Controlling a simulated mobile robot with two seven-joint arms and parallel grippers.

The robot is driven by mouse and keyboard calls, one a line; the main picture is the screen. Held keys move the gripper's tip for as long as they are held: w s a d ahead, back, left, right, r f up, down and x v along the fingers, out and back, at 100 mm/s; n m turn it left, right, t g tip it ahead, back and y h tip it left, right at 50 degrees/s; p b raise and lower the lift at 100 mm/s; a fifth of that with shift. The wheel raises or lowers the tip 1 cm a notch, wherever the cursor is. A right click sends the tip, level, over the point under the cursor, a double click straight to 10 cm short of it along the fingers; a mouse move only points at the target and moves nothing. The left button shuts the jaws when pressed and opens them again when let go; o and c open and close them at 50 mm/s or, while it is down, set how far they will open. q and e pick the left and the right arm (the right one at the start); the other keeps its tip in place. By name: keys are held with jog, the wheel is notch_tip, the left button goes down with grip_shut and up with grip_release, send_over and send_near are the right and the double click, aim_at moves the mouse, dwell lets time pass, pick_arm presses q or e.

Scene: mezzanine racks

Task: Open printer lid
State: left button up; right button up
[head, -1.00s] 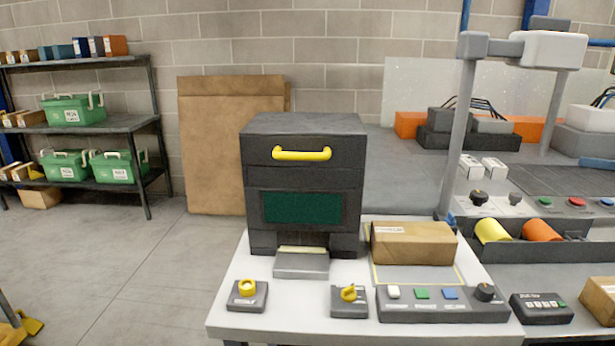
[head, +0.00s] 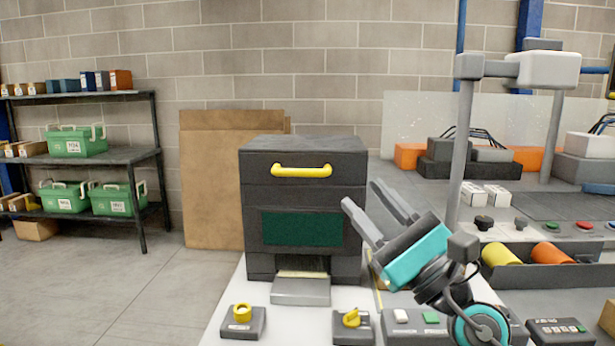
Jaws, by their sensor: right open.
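The black printer (head: 303,215) stands on the white table (head: 240,290), with a dark green window in its front. Its lid (head: 262,172) is shut and carries a yellow handle (head: 302,171) across the front. My right gripper (head: 361,194) is open and empty, to the right of the printer and lower than the handle, apart from it. Its fingers point up and to the left. My left gripper is not in view.
Two knob boxes, one at the left (head: 243,320) and one in the middle (head: 351,325), sit in front of the printer. A grey scanner post (head: 460,150) rises at the right. Cardboard sheets (head: 212,180) lean on the wall behind. Space above the printer is clear.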

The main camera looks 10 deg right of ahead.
aim_at(306, 174)
jog(key=w+a+n+g, duration=0.1)
jog(key=w+a+n, duration=0.1)
jog(key=w+n, duration=0.2)
jog(key=w+a+n+g+h, duration=0.1)
jog(key=w+a+n+g, duration=0.1)
jog(key=w+n, duration=0.2)
jog(key=w+a+n+g+h+p, duration=0.1)
jog(key=w+n, duration=0.3)
jog(key=w, duration=0.5)
jog(key=shift+a+n+g, duration=0.3)
jog(key=shift+a+n, duration=0.1)
jog(key=shift+a, duration=0.05)
grip_shut()
